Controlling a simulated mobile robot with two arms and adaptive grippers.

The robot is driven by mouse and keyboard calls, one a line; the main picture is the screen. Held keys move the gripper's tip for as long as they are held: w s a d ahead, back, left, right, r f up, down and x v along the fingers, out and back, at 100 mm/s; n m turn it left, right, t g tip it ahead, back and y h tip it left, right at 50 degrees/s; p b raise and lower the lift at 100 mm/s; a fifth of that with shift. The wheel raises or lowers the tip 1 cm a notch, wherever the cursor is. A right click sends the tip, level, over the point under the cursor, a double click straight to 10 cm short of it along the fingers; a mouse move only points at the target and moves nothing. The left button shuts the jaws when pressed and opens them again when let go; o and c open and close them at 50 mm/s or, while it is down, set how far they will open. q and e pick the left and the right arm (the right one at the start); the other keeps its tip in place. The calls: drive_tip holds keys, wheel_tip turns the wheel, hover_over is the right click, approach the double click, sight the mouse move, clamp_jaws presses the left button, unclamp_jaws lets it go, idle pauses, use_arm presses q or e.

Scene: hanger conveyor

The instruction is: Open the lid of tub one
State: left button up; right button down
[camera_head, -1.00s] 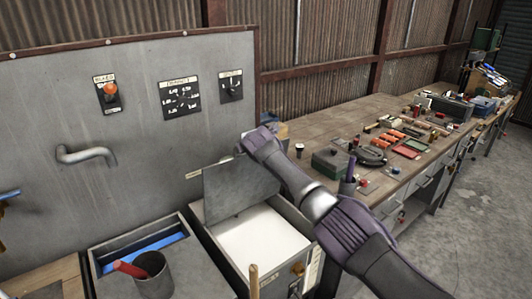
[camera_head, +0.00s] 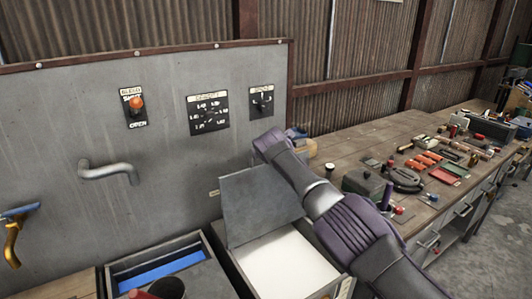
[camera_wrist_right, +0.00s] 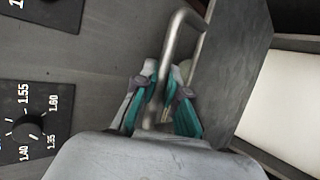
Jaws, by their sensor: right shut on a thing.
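A grey metal tub (camera_head: 333,284) stands against the panel with its flat grey lid (camera_head: 255,200) raised, leaning back, and a white interior (camera_head: 285,262) showing. No number on the tub is readable. My right gripper (camera_wrist_right: 165,98) is shut around the bent metal bar handle (camera_wrist_right: 184,30) of the lid, as the right wrist view shows. In the head view my right arm reaches over the right side of the tub, and its gripper (camera_head: 270,146) is at the lid's upper edge, with the fingers mostly hidden. My left gripper is not in view.
A second open tub (camera_head: 108,282) with blue contents stands left of it, a dark cup (camera_head: 168,288) in front. The panel carries an orange-knobbed switch (camera_head: 136,104), dials (camera_head: 208,112) and a pipe (camera_head: 108,172). A workbench (camera_head: 345,148) with many tools runs along the right.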

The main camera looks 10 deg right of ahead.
drive_tip(key=c, duration=1.2)
unclamp_jaws()
drive_tip(key=shift+s+r, duration=0.1)
drive_tip(key=shift+s, duration=0.05)
drive_tip(key=v, duration=1.1)
drive_tip(key=shift+s, duration=0.3)
